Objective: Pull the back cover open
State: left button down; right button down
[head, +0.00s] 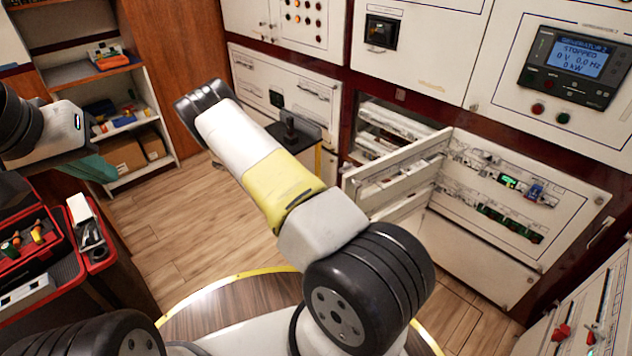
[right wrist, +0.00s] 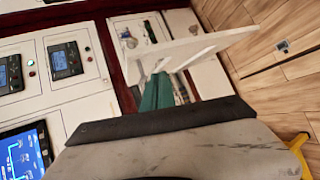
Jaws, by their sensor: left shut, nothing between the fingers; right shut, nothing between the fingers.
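A white cover (head: 395,172) stands out from an open cabinet bay in the head view, swung partly open. The same white cover (right wrist: 195,48) crosses the upper part of the right wrist view. My right gripper (right wrist: 158,82) shows there as teal fingers, shut and empty, close to the cover's edge; I cannot tell whether they touch it. In the head view the right fingers are hidden. My left gripper (head: 97,168) is at the left of the head view, shut and empty, away from the cabinet.
A panel with green-lit modules (head: 515,185) is right of the cover. A generator display (head: 568,62) is above. A red toolbox (head: 40,245) and shelves (head: 125,122) are at left. Wooden floor (head: 165,230) is clear between them and the cabinets.

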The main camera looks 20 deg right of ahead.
notch_tip(320, 180, down, 11)
jog(key=a+n+t+h, duration=0.1)
jog(key=n+t+h, duration=0.15)
jog(key=h, duration=0.25)
jog(key=s+d, duration=0.4)
jog(key=d, duration=0.6)
jog(key=shift+d+r+t, duration=0.2)
jog(key=shift+d+t, duration=0.15)
jog(key=shift+t, duration=0.1)
jog(key=shift+m, duration=0.25)
jog(key=s+d, duration=0.2)
jog(key=s, duration=0.8)
jog(key=shift+d, duration=0.2)
jog(key=shift+w, duration=0.1)
